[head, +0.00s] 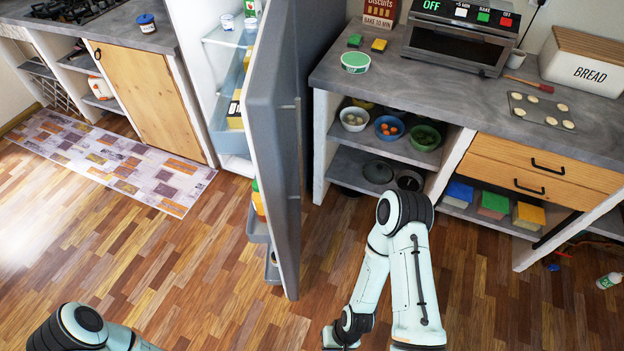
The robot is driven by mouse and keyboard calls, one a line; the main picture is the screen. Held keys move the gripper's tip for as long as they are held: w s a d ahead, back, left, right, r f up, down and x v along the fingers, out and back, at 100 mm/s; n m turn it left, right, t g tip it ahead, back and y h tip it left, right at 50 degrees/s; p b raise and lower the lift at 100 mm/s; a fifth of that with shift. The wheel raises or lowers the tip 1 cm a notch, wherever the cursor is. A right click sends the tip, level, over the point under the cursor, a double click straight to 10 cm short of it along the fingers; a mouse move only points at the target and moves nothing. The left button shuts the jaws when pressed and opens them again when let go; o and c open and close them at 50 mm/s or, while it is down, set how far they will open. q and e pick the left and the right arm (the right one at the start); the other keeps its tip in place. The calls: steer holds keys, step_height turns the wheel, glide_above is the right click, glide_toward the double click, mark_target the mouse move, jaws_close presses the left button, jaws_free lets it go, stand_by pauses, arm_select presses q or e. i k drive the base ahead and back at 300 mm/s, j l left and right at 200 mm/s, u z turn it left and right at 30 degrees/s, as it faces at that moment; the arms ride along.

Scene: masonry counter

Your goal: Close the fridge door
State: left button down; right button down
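The fridge door (275,145) is grey and stands wide open, swung out toward me. Its outer face is turned to the right, and shelves on its inner side hold a few items. The fridge interior (217,80) shows to the left of the door, with white walls and shelves. My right arm is bent to the right of the door, apart from it in the picture. My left arm shows only at the bottom left corner. Neither gripper's fingers are in view.
A grey counter (450,100) with open shelves stands right of the fridge, carrying a toaster oven (458,45) and a bread box (585,68). A patterned rug (110,160) lies at left. The wooden floor (170,260) left of the door is clear. A bottle (608,281) lies at far right.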

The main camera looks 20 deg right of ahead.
mark_target(270, 107)
steer(key=l, duration=0.5)
steer(key=i+l, duration=0.1)
steer(key=l, duration=0.45)
steer(key=i+l+u, duration=0.2)
steer(key=l, duration=0.15)
steer(key=l+u, duration=0.15)
steer(key=l, duration=0.2)
steer(key=i, duration=0.1)
